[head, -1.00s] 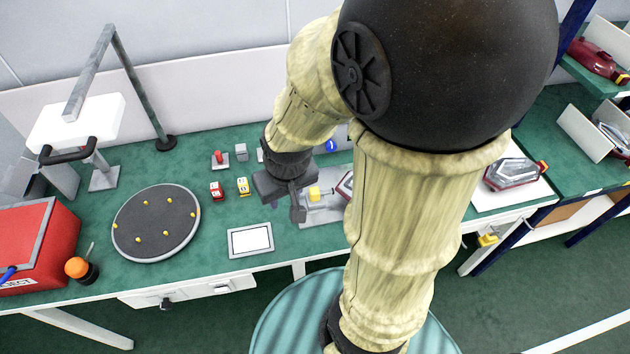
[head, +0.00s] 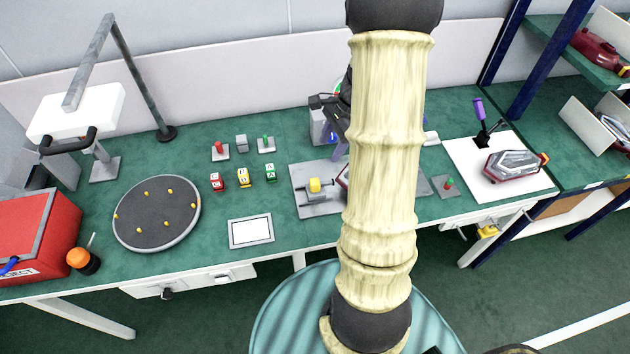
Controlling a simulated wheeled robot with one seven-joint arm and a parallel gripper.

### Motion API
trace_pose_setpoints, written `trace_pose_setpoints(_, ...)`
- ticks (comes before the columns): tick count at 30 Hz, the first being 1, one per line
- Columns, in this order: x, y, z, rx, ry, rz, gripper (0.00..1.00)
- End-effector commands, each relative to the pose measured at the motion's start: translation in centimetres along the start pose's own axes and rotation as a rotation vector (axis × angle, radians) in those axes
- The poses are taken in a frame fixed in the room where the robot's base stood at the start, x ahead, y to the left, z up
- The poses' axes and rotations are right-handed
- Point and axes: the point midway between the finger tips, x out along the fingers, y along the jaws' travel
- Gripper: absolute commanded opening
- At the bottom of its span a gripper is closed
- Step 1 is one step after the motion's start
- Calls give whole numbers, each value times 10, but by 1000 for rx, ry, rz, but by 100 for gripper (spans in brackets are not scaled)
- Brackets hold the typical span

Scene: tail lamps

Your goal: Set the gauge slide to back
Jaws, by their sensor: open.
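I cannot tell for sure which part is the gauge slide. My gripper (head: 323,102) shows only partly, at the left edge of my arm, above the back of the bench near a grey box (head: 321,126). It is open, and no held object shows. Its fingertips are mostly hidden.
A round dark turntable (head: 157,215) with yellow pegs, a framed panel (head: 251,231) and small red, yellow and green blocks (head: 243,177) lie left. A lamp housing on a white sheet (head: 478,160) and a purple-handled lever (head: 480,112) stand right. My arm crosses the middle.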

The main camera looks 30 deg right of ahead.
Motion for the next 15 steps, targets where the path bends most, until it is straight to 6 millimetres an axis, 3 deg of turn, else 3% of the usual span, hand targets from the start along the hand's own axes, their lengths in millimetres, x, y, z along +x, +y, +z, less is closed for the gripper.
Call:
trace_pose_setpoints(1, 1, -4, -16, 92, -26, -10, 49)
trace_pose_setpoints(4, 1, -8, -30, 202, -63, -22, 49)
trace_pose_setpoints(15, 1, -9, -32, 226, -70, -25, 49)
